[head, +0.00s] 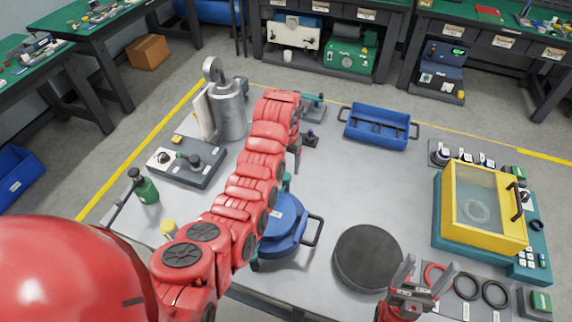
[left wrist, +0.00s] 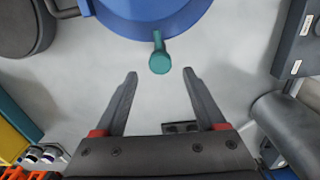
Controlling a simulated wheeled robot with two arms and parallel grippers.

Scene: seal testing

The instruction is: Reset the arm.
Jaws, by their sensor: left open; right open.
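In the head view the arm mostly hides that gripper. My right gripper (head: 428,268) is open and empty at the front right, near the dark round disc (head: 368,258).
A metal canister (head: 230,112) and a control box (head: 187,163) stand at the left. A blue tray (head: 378,128) is at the back. A yellow-framed chamber (head: 484,208) and black rings (head: 496,294) are at the right. The table's centre right is clear.

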